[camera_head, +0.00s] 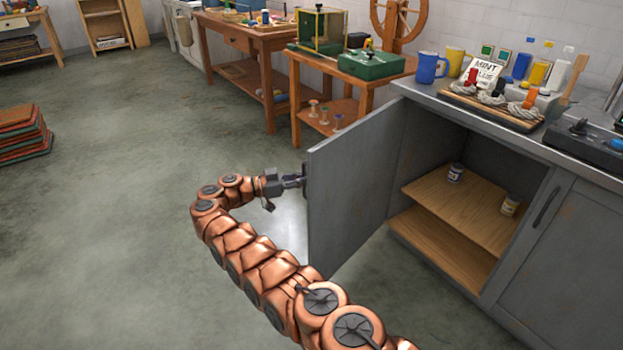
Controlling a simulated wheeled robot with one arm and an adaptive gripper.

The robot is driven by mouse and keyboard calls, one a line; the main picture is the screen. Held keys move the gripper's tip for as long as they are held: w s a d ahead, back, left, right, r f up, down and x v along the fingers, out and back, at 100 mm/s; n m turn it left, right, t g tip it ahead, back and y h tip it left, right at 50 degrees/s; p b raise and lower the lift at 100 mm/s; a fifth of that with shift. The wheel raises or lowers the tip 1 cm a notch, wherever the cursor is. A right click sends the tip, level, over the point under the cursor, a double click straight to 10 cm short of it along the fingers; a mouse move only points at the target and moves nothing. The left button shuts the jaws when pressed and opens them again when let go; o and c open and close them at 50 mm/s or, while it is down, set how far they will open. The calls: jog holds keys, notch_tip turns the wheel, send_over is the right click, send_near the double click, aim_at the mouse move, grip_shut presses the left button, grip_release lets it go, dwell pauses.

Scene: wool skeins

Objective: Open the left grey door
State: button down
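The left grey door (352,185) of the counter cabinet stands wide open, swung out into the room. The cabinet interior shows a wooden shelf (460,207) with two small jars, one pale and dark (455,172) and one yellowish (510,204). My gripper (300,181) is at the door's free edge, on its outer side, at about handle height. The fingertips and any handle there are small and partly hidden, so I cannot tell whether they grip it. The right grey door (570,265) is closed, with a dark bar handle (546,207).
The grey countertop (425,92) above holds mugs, bottles, a tray of wool skeins and a dark device. A wooden table (345,72) with a green box (370,64) stands behind the door. Stacked boards (24,135) lie far left. The floor (140,170) left of my arm is clear.

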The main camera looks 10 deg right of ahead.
jog(key=shift+w, duration=0.15)
dwell(0.3)
jog(key=c, duration=1.4)
grip_release()
jog(key=shift+o, duration=1)
jog(key=shift+a, duration=0.1)
